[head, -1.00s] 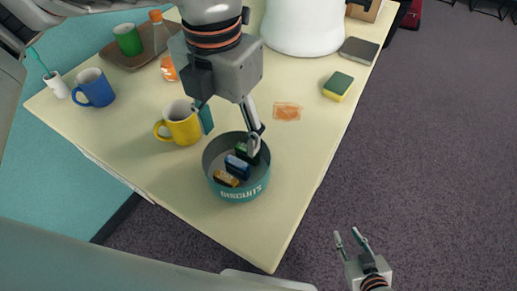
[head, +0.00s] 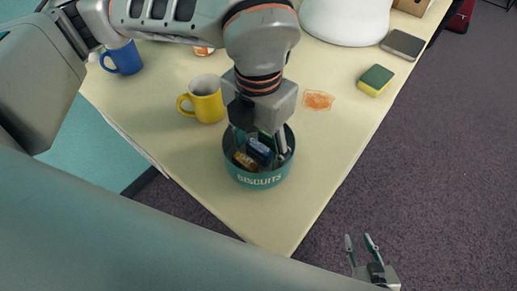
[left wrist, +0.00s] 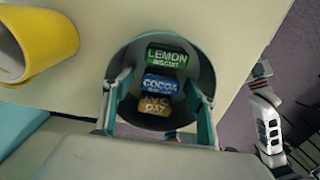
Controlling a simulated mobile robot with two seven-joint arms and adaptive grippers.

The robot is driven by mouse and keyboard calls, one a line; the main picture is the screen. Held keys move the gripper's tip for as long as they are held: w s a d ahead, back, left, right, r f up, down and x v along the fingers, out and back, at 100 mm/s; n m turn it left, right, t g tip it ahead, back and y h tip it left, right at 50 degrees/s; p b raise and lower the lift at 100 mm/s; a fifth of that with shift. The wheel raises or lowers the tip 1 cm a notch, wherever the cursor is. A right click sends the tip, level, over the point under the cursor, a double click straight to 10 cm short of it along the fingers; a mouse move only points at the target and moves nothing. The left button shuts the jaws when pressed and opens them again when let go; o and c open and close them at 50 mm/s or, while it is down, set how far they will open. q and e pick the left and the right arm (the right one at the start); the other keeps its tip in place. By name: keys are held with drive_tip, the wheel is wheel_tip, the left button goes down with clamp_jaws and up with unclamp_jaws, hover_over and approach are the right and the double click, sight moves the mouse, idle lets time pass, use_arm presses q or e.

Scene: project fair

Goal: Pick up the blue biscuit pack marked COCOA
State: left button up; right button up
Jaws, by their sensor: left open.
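The blue COCOA biscuit pack (head: 259,152) lies in the round teal BISCUITS tin (head: 262,181). In the left wrist view the blue pack (left wrist: 161,85) sits between the green LEMON pack (left wrist: 166,58) and the brown OAT pack (left wrist: 155,105). My left gripper (head: 259,147) points down into the tin. In the left wrist view its open fingers (left wrist: 160,90) stand either side of the blue pack, with gaps, holding nothing. My right gripper (head: 361,245) is open and empty, beyond the table's front right edge.
A yellow mug (head: 207,103) stands left of the tin, close to my left arm. A blue mug (head: 124,60), a sponge (head: 375,80), an orange stain (head: 318,100) and a dark flat device (head: 403,44) are further off. The table (head: 325,150) is clear right of the tin.

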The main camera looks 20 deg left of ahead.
use_arm(q)
drive_tip(key=c, duration=1)
